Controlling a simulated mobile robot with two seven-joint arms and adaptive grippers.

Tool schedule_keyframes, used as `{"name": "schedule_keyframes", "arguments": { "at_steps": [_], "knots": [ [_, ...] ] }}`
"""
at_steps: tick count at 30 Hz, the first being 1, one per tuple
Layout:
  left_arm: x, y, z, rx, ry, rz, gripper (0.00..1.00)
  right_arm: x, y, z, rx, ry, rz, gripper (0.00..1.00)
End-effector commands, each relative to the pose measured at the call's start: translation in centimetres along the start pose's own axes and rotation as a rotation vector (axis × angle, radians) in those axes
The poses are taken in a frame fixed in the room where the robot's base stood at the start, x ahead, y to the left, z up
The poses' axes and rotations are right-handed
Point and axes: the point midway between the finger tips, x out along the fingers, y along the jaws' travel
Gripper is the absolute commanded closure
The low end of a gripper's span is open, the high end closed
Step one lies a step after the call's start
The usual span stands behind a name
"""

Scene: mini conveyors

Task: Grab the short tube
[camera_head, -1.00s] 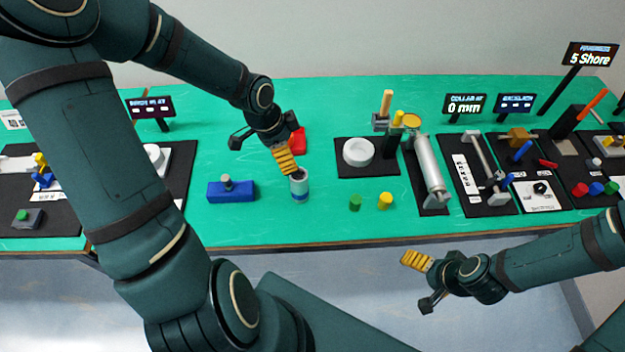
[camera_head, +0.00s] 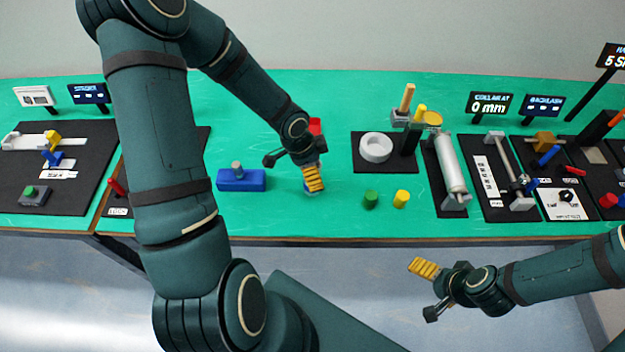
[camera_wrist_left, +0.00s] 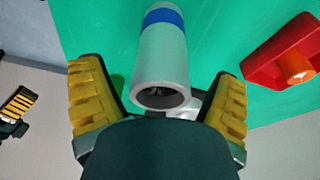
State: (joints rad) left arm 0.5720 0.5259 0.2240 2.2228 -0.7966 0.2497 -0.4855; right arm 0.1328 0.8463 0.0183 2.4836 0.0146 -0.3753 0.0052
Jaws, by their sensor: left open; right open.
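The short tube is a pale grey hollow cylinder with a blue band. In the left wrist view the tube (camera_wrist_left: 160,60) points its open end toward the camera and lies between the two yellow-padded fingers. My left gripper (camera_wrist_left: 162,98) is open, with gaps on both sides of the tube. In the head view my left gripper (camera_head: 292,170) is over the tube's place and hides nearly all of it. My right gripper (camera_head: 427,291) is open and empty, in front of the table's front edge.
A blue block with a grey knob (camera_head: 241,180) stands left of the left gripper. A red object (camera_wrist_left: 290,55) is close by on the right in the wrist view.

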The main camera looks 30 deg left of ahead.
Motion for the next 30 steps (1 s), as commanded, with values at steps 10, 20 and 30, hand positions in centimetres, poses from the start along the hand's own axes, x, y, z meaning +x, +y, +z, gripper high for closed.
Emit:
{"name": "schedule_keyframes", "arguments": {
  "at_steps": [10, 20, 30],
  "knots": [
    [1.44, -0.07, -0.04, 0.0, 0.0, -0.001, 0.11, 0.54, 0.16, 0.04, -0.001, 0.001, 0.001, 0.11],
    [1.42, -0.05, -0.04, 0.001, 0.0, -0.001, 0.91, 0.53, 0.14, 0.04, -0.001, 0.001, 0.001, 0.11],
    [0.6, -0.11, -0.28, 0.001, 0.001, -0.003, 0.91, 0.18, 0.03, -0.01, -0.001, 0.001, 0.0, 0.11]
  ]
}}
